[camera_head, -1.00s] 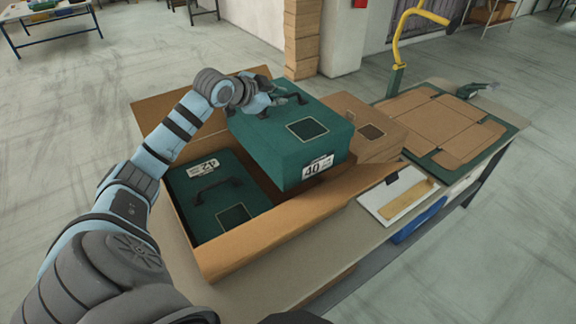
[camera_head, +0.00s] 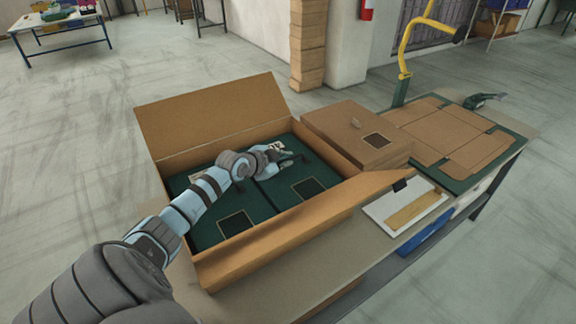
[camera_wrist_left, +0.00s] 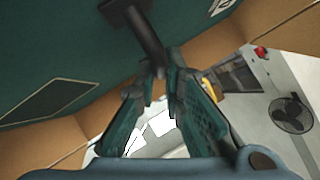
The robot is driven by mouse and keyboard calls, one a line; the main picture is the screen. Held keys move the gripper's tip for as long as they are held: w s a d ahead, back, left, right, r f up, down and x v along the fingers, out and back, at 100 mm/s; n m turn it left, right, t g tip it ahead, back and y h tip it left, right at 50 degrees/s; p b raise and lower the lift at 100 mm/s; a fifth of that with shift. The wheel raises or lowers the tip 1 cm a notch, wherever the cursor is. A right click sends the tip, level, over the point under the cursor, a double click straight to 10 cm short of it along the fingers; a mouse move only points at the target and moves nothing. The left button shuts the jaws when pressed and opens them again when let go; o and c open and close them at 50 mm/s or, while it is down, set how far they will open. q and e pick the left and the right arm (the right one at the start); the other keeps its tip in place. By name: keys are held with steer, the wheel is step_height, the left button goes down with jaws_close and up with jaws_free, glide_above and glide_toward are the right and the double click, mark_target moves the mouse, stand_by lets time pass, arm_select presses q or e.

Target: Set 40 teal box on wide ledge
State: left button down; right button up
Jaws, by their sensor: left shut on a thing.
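The 40 teal box (camera_head: 322,173) sits down inside the open cardboard carton (camera_head: 290,232), in its right half. Its lid has a dark square with a pale outline; its 40 label is hidden now. My left gripper (camera_head: 287,160) is over this lid, shut on the box's dark handle. In the left wrist view the fingers (camera_wrist_left: 160,78) meet at the handle (camera_wrist_left: 146,38), with the teal lid (camera_wrist_left: 55,50) beside them. Another teal box (camera_head: 204,236) lies in the carton's left half, partly under my arm. I cannot tell which surface is the wide ledge. My right gripper is not in view.
A closed brown box (camera_head: 345,128) stands right of the carton. Beyond it are a flat cardboard blank (camera_head: 450,130) on a green mat and a yellow post (camera_head: 408,45). A white board (camera_head: 385,210) lies near the table's front edge. The carton's flaps stand out around it.

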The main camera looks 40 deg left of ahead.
arm_select(q)
steer(key=shift+f, duration=0.15)
steer(key=c, duration=1.7)
jaws_free()
